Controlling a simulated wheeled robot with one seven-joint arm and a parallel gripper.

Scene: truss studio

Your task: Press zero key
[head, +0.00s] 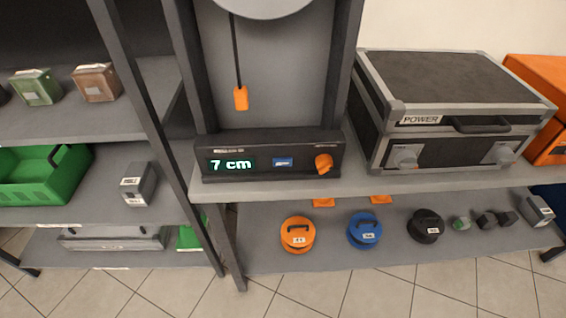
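A dark console (262,173) sits on the middle shelf in the head view. Its lit display (232,164) reads "7 cm". A small blue key (283,162) with a pale marking is on the console front, right of the display; the marking is too small to read, so I cannot tell if it is the zero key. An orange knob (323,163) is at the console's right end. My gripper is not in view.
An orange pull handle (241,98) hangs on a cord above the console. A large case (440,90) marked "POWER" stands right of it. A dark upright post (150,125) is on the left. Orange (297,240), blue and black weights lie on the lower shelf.

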